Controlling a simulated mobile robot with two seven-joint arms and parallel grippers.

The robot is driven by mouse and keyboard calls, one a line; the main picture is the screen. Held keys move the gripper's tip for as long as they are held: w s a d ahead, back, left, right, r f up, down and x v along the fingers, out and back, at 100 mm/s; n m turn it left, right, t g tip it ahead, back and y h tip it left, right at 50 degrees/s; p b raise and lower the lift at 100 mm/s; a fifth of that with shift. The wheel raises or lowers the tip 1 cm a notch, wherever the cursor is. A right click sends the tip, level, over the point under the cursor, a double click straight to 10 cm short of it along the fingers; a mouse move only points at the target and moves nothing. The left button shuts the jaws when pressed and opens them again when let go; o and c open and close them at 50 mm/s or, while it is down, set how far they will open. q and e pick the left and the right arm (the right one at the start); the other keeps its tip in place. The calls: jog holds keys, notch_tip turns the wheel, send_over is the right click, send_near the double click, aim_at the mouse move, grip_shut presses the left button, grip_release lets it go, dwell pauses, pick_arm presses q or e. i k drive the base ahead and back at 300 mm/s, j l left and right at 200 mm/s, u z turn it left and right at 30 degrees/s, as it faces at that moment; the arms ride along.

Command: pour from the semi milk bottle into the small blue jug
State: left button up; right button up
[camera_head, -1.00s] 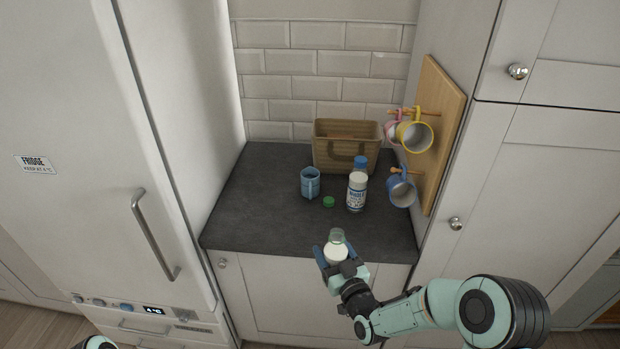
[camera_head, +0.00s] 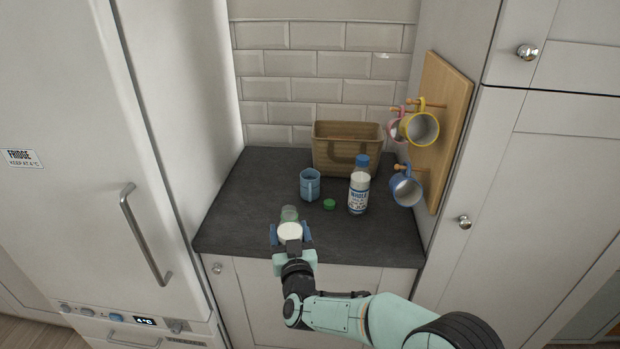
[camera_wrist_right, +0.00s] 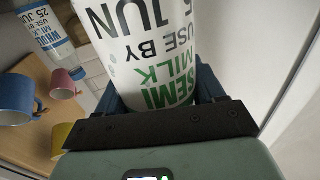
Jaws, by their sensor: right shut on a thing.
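The semi milk bottle (camera_head: 290,231) is held in my right gripper (camera_head: 290,235), which is shut around it. Its neck is clear and points toward the back of the worktop, with no cap seen on it. In the right wrist view the bottle (camera_wrist_right: 150,45) shows "SEMI MILK" in green between the fingers. The small blue jug (camera_head: 309,187) stands upright on the worktop, behind and slightly right of the bottle and apart from it. How full the jug is cannot be told. My left gripper is not in view.
A green cap (camera_head: 329,204) lies on the slate worktop (camera_head: 240,215) right of the jug. A blue-capped whole milk bottle (camera_head: 358,192) stands further right. A wicker basket (camera_head: 335,160) is behind. Mugs hang on a wooden rack (camera_head: 445,120). The fridge (camera_head: 80,130) borders the left.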

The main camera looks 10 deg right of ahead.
aim_at(309, 177)
jog(key=i, duration=1)
